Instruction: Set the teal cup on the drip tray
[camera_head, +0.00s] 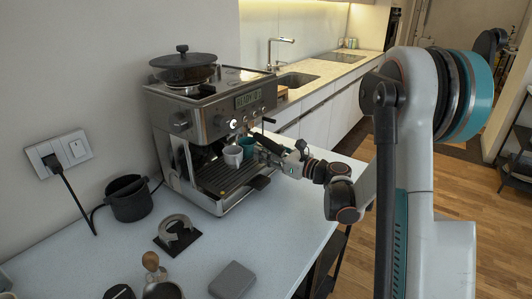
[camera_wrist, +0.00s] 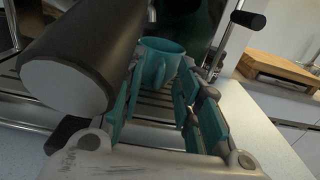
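The teal cup (camera_head: 247,147) is upright at the espresso machine's drip tray (camera_head: 217,178), beside a white cup (camera_head: 233,156). In the wrist view the teal cup (camera_wrist: 158,60) stands over the slats with its handle towards me. My gripper (camera_head: 270,148) reaches in from the right at the cup. In the wrist view my gripper (camera_wrist: 161,84) is open, with one teal-padded finger on each side and the cup between or just beyond the tips. I cannot tell whether either finger touches it. The cup's base is partly hidden.
The espresso machine (camera_head: 190,116) rises behind the cups. A dark cylindrical handle (camera_wrist: 85,45) with a grey end is close on the left of the wrist view. A black container (camera_head: 128,199), a stand (camera_head: 176,236) and a grey block (camera_head: 232,281) sit on the counter.

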